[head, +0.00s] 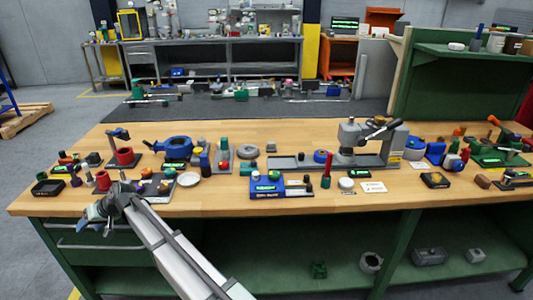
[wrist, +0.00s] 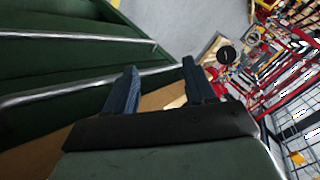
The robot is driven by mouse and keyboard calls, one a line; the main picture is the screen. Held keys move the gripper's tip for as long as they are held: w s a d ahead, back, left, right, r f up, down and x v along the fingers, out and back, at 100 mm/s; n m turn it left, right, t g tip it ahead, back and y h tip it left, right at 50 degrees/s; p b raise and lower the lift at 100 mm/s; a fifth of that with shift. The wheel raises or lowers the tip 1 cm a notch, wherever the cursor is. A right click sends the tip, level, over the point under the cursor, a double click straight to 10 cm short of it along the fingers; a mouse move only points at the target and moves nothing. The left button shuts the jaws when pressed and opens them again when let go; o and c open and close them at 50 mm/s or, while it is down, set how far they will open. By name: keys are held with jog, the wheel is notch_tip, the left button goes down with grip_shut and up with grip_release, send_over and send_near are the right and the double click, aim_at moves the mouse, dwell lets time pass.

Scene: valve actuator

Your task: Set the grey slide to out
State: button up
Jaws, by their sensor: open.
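I cannot make out for certain which part is the grey slide. A blue unit (head: 266,187) with a lit green display stands near the bench's front edge, with a grey part (head: 298,186) on its right side. Whether that part is the slide, and its setting, is too small to tell. My gripper (head: 96,212) is at the bench's front left edge, well left of this unit. In the wrist view my gripper (wrist: 160,68) has its two blue fingers apart, with nothing between them.
The wooden bench top (head: 220,205) is crowded. A grey press (head: 368,142) stands right of centre. Green drawers (wrist: 80,75) with metal handles fill the wrist view's left.

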jog(key=w+a+r+m+g+y, duration=0.1)
jog(key=w+r, duration=0.3)
jog(key=r, duration=0.5)
jog(key=w+a+r+m, duration=0.1)
jog(key=w+r, duration=0.3)
jog(key=r, duration=0.4)
jog(key=w+d+r+h, duration=0.1)
jog(key=w+d+r, duration=0.3)
jog(key=w+d, duration=0.35)
jog(key=w+d+f+m+t+h, duration=0.1)
jog(key=w+d, duration=0.3)
jog(key=d, duration=0.4)
jog(key=w+d+t+h, duration=0.1)
jog(key=w+d, duration=0.3)
jog(key=d, duration=0.4)
jog(key=m+h, duration=0.5)
jog(key=h, duration=0.3)
send_near(302, 153)
jog(key=shift+g, duration=0.4)
jog(key=f, duration=1)
jog(key=shift+w, duration=0.4)
jog(key=shift+c, duration=0.2)
